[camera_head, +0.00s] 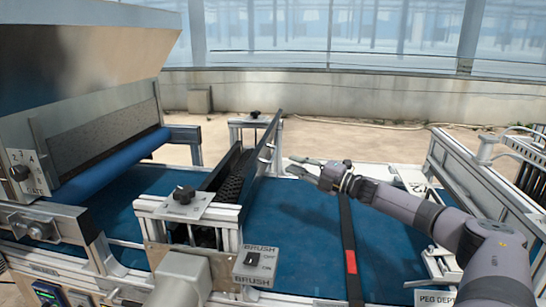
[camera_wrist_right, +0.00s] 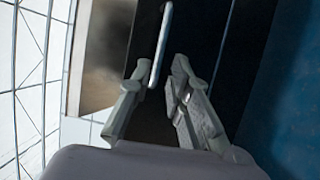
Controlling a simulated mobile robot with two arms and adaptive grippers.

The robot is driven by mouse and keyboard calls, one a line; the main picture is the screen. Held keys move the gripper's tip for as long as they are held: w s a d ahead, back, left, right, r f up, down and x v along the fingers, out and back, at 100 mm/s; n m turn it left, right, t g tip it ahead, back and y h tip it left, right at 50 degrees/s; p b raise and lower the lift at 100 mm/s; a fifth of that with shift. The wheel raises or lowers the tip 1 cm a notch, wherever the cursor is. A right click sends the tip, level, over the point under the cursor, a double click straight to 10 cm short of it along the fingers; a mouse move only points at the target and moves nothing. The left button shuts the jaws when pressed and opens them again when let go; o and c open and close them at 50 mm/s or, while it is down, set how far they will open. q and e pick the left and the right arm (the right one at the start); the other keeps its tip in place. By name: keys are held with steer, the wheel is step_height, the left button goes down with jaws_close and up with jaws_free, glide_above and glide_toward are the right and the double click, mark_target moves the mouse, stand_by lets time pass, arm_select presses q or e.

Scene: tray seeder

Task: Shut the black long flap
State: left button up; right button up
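The black long flap (camera_head: 262,150) stands raised and tilted along the right side of the brush unit in the head view, with small light handle parts on its right face. My right gripper (camera_head: 293,167) is to the right of the flap, pointing left at it, apart from it as far as I can tell. In the wrist view my right gripper (camera_wrist_right: 158,72) has its fingers spread. A thin pale bar (camera_wrist_right: 161,45), which looks like a handle, shows between and beyond the fingertips. A dark surface, probably the flap (camera_wrist_right: 200,30), lies behind it. My left gripper is not in view.
The brush unit (camera_head: 186,205) with black knobs and a brush switch box (camera_head: 255,264) stands left of the flap. A blue belt (camera_head: 300,220) runs below, crossed by a black strap (camera_head: 348,235). A metal hopper (camera_head: 85,65) is at left, a rail frame (camera_head: 480,185) at right.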

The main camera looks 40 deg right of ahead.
mark_target(273, 154)
steer(key=shift+p+x, duration=1.3)
steer(key=shift+x, duration=3.05)
steer(key=shift+c, duration=0.5)
jaws_close()
